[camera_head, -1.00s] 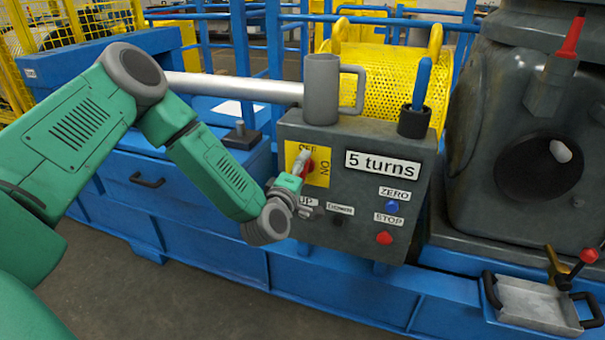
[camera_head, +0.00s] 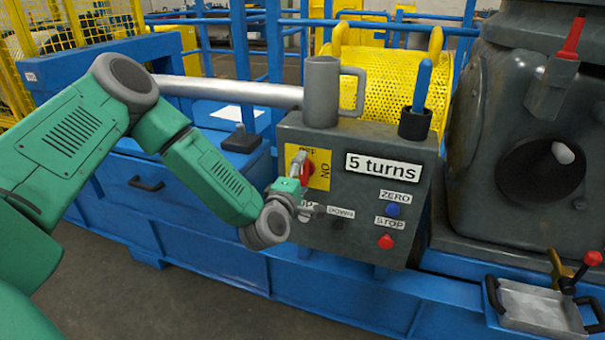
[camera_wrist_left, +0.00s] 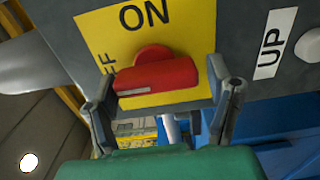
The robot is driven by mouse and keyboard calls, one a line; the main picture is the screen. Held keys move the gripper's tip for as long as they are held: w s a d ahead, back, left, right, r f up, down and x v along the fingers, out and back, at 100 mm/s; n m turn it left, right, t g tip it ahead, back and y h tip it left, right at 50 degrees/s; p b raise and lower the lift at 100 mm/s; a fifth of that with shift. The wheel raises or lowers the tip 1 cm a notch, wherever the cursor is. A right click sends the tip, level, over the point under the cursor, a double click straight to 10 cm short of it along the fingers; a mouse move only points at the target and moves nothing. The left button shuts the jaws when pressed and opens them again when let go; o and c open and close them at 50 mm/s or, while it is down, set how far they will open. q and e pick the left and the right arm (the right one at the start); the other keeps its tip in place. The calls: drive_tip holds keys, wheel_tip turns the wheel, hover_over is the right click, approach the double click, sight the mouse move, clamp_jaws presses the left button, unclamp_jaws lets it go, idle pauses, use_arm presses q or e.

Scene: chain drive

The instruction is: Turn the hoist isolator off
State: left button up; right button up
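The hoist isolator is a red rotary handle (camera_head: 308,168) on a yellow plate (camera_head: 322,172) marked OFF at the top and ON at the right, on the grey control box. In the left wrist view the red handle (camera_wrist_left: 157,78) lies nearly level, its pale-marked end toward the OFF side at the left. My left gripper (camera_head: 298,178) is at the handle. In the left wrist view its fingers (camera_wrist_left: 163,97) stand apart on either side of the handle; firm contact is not visible. My right gripper is not in view.
The grey box (camera_head: 345,220) also carries a "5 turns" label, UP and DOWN controls, a blue ZERO button (camera_head: 393,210) and a red STOP button (camera_head: 386,241). A grey mug (camera_head: 321,92) and a holder with a blue-handled tool (camera_head: 416,122) stand on top. A metal tray (camera_head: 540,309) is at the lower right.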

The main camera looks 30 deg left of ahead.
use_arm(q)
drive_tip(key=shift+a+f, duration=0.1)
drive_tip(key=shift+s, duration=0.15)
drive_tip(key=v, duration=1.1)
drive_tip(key=shift+s, duration=0.25)
drive_tip(key=shift+f, duration=0.15)
